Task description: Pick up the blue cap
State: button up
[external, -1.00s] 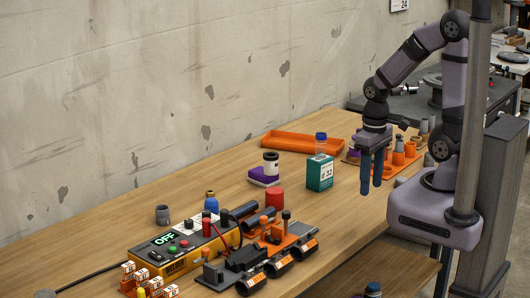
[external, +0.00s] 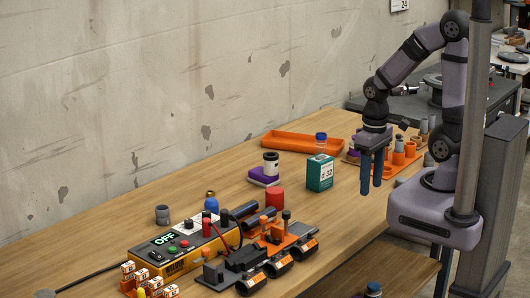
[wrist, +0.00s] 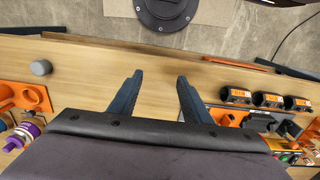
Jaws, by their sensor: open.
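My gripper (external: 371,188) points down above the bench's right part, with its two dark blue fingers apart and nothing between them. In the wrist view the open fingers (wrist: 160,80) show bare wood and the bench edge between them.
The yellow control box (external: 178,250) and orange pipe fixture (external: 275,235) fill the bench's front left. A red cylinder (external: 274,198) stands mid-bench. An orange tray (external: 305,142) lies along the wall. An orange rack (external: 400,157) is at the right. Wood beneath my gripper is clear.

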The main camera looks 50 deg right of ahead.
jog(key=shift+o, duration=1.3)
